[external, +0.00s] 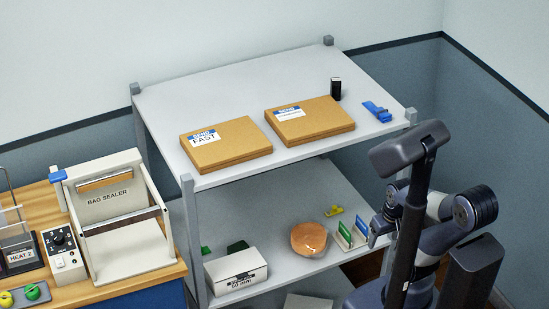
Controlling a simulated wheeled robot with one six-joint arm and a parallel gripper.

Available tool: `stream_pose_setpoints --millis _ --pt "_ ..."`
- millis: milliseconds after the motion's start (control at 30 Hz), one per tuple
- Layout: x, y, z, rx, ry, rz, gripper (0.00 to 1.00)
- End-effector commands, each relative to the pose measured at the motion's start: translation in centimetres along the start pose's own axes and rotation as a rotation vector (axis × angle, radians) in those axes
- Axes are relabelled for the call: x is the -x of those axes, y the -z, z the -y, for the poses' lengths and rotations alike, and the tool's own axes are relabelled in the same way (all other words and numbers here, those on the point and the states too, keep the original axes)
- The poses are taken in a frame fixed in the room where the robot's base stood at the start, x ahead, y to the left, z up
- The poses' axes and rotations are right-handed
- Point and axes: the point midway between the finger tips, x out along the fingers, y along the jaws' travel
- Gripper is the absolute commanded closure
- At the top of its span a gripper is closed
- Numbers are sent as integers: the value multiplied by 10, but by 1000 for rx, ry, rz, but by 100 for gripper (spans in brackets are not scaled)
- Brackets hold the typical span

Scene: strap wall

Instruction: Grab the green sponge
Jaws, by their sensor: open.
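A dark green block (238,246), which may be the green sponge, sits on the lower shelf behind a white box. The box hides part of it. A smaller bright green piece (205,250) shows at the shelf's left, beside the post; I cannot tell what it is. My arm stands at the right, in front of the rack's right end.
The white box (236,273) stands in front of the green block. An orange bowl (309,238) and a holder with green and blue cards (351,235) are to the right. Two brown parcels (226,150) lie on the top shelf (200,92). A bag sealer (110,198) stands left.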

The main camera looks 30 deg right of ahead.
Motion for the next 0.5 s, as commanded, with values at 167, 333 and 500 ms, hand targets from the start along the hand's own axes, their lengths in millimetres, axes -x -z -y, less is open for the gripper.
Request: stream_pose_setpoints --millis 167,333,500 --pt "-14 31 16 -126 68 47 34" --pt "-33 81 44 -325 174 133 34" --pt "-60 133 73 -517 274 235 34"
